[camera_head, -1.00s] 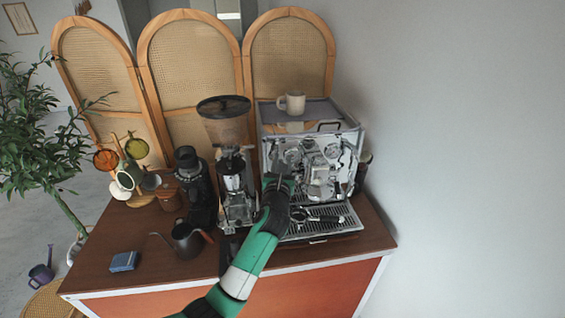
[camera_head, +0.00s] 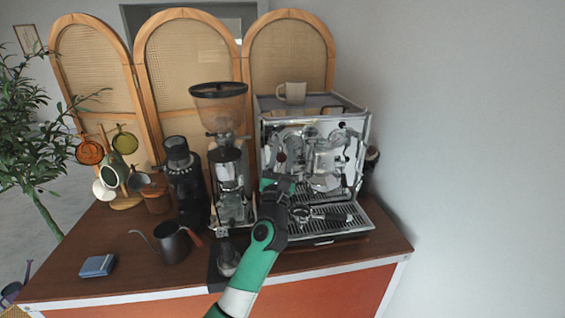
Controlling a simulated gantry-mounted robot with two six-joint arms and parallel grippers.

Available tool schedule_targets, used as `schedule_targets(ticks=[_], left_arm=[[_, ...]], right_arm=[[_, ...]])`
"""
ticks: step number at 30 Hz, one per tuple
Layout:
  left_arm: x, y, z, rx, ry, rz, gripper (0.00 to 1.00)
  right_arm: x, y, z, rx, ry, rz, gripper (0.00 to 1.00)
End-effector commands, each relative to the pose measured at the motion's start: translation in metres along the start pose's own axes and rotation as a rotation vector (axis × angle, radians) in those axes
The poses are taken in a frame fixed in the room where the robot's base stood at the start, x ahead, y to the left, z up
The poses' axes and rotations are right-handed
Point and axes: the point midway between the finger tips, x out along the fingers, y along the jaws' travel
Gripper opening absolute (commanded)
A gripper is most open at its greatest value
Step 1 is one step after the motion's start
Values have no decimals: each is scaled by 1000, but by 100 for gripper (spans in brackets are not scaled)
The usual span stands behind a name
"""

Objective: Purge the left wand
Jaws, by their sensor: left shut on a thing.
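The chrome espresso machine (camera_head: 345,150) stands on the right of the cart. My left gripper (camera_head: 278,186) is at the front left of the machine, below a small dark knob (camera_head: 281,157). It is shut on what appears to be the left wand, but the gripper and wrist hide most of it. No steam or water shows. My right gripper is not in view.
A portafilter (camera_head: 310,214) lies on the drip tray (camera_head: 355,222), close to my left wrist. A coffee grinder (camera_head: 230,165) stands just left of my arm. A kettle (camera_head: 172,243) and blue box (camera_head: 97,266) are further left. A mug (camera_head: 292,93) sits on the machine.

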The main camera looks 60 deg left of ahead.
Motion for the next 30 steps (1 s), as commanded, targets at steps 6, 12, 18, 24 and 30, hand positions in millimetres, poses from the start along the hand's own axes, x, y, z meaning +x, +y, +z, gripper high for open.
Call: schedule_targets(ticks=[6,12,18,24,30], left_arm=[[0,0,0,6,-17,0,0],[0,0,0,6,-16,0,0],[0,0,0,5,-15,0,59],[0,0,0,5,-15,1,63],[-6,-1,0,5,-15,0,63]], right_arm=[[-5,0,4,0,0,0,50],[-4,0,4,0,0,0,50],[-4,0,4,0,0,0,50],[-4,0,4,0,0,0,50],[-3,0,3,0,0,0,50]])
